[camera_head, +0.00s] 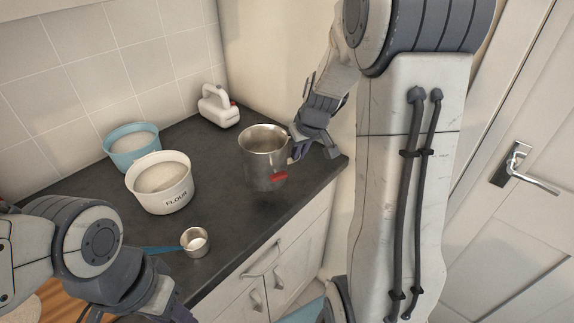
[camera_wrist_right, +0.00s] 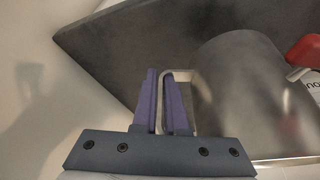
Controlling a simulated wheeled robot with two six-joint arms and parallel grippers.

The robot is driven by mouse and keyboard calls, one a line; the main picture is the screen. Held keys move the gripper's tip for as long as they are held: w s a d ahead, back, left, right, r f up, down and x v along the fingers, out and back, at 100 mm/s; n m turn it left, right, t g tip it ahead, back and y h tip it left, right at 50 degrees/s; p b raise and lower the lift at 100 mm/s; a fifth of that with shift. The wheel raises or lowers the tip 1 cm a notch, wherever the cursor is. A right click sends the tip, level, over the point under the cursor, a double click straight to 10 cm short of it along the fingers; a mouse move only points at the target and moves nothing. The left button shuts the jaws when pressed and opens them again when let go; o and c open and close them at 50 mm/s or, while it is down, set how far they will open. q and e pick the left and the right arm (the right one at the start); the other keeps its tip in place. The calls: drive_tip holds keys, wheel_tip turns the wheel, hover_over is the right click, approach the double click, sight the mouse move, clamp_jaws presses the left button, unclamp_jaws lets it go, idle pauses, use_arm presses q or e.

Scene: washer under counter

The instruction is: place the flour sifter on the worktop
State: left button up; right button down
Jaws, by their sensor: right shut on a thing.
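The flour sifter (camera_head: 262,162) is a steel cup with a red part low on its front. It is upright over the right part of the dark worktop (camera_head: 228,215), near the front edge. I cannot tell for sure whether its base touches the worktop. My right gripper (camera_head: 298,150) is at its right side, shut on its handle. In the right wrist view, the purple fingers (camera_wrist_right: 164,105) close around one bar of the sifter's (camera_wrist_right: 245,95) metal handle.
A flour bowl (camera_head: 164,199), a blue bowl (camera_head: 131,161) and a white jug (camera_head: 219,112) stand left of and behind the sifter. A small measuring cup (camera_head: 195,247) with a blue handle lies near the front edge.

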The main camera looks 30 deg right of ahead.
drive_tip(key=w+a+f, duration=0.2)
drive_tip(key=shift+w, duration=0.35)
drive_tip(key=shift+f, duration=1.95)
drive_tip(key=shift+f, duration=0.1)
drive_tip(key=shift+f+b, duration=0.15)
drive_tip(key=shift+b, duration=0.15)
drive_tip(key=c, duration=1)
unclamp_jaws()
drive_tip(key=shift+o, duration=0.2)
